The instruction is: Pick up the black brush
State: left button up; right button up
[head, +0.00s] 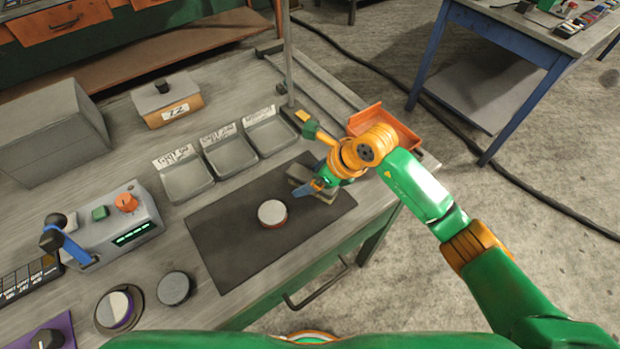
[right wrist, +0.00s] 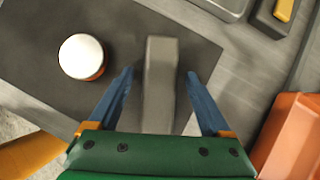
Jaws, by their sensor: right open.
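A dark grey, elongated block, which appears to be the black brush (right wrist: 160,95), lies on the dark mat (right wrist: 215,60) in the right wrist view. My right gripper (right wrist: 160,75) is open, with one blue finger on each side of the block and visible gaps between. In the head view my right gripper (head: 314,184) is low over the right part of the mat (head: 225,250) and partly covers the brush (head: 300,173). I cannot tell the exact height of the fingertips. My left gripper is not in view.
A round white-topped, orange-sided piece (head: 272,213) sits on the mat, left of the gripper. Several grey trays (head: 187,181) stand behind the mat. An orange bin (head: 392,124) is beside the right wrist. A control box (head: 125,228) stands at left. The bench edge is close on the right.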

aim_at(306, 174)
jog(key=shift+s+d+r, duration=0.1)
jog(key=shift+s+d, duration=0.1)
jog(key=c, duration=0.7)
grip_shut()
jog(key=shift+w+r, duration=0.1)
jog(key=shift+r, duration=0.1)
notch_tip(306, 174, up, 3)
jog(key=shift+f+b, duration=0.2)
jog(key=shift+b, duration=0.8)
jog(key=s+d+r+b, duration=0.1)
jog(key=s+r+b, duration=0.1)
jog(key=s+r, duration=0.8)
jog(key=s, duration=0.4)
